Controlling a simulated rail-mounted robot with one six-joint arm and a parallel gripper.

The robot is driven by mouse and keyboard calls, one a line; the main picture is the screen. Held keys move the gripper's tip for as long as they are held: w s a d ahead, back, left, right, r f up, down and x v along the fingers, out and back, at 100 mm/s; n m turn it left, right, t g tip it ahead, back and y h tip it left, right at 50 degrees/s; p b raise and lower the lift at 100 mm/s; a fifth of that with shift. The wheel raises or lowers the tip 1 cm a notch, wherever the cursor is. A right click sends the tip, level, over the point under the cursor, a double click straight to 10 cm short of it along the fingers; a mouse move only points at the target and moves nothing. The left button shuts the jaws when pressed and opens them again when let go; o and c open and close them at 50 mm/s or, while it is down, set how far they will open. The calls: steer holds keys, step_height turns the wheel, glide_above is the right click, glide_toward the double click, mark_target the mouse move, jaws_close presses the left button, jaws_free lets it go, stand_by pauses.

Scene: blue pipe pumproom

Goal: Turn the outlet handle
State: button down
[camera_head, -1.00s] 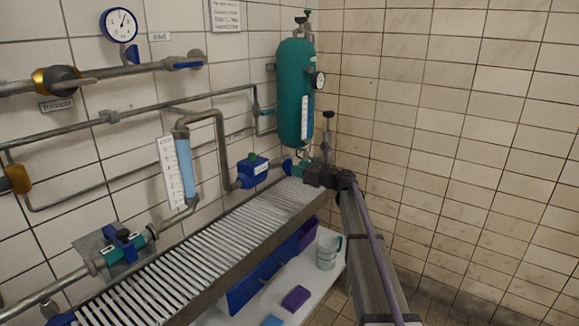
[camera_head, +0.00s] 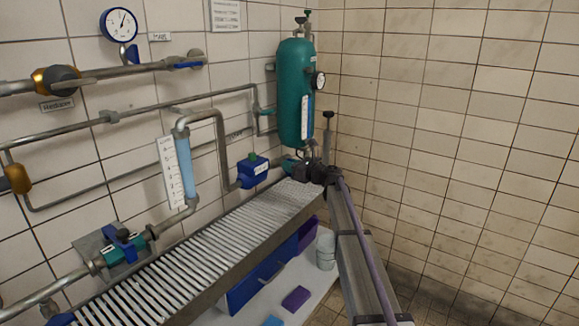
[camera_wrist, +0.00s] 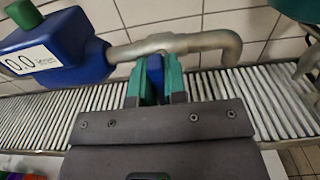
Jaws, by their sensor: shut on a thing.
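The outlet handle (camera_wrist: 154,68) is a small blue piece in the wrist view, between the two teal fingers of my gripper (camera_wrist: 157,84). The fingers are shut on it, and they hide most of it. A grey pipe passes just behind the fingertips. In the head view my gripper (camera_head: 291,166) is at the far end of the slatted grating, just below the green tank. There the handle is too small and covered to make out, so its angle cannot be told.
A blue meter box (camera_head: 252,171) with a green cap stands just left of my gripper. The green tank (camera_head: 295,92) hangs above. The slatted grating (camera_head: 200,252) runs below the pipes.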

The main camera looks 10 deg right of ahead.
steer(key=shift+n, duration=0.3)
steer(key=n, duration=0.5)
steer(key=shift+s+a+f, duration=0.1)
steer(key=shift+s+a, duration=0.1)
steer(key=n, duration=0.5)
steer(key=shift+s+a+f+n, duration=0.15)
steer(key=shift+f+n, duration=0.05)
steer(key=shift+n, duration=0.2)
stand_by(0.4)
steer(key=c, duration=1.2)
jaws_free()
steer(key=shift+o, duration=0.2)
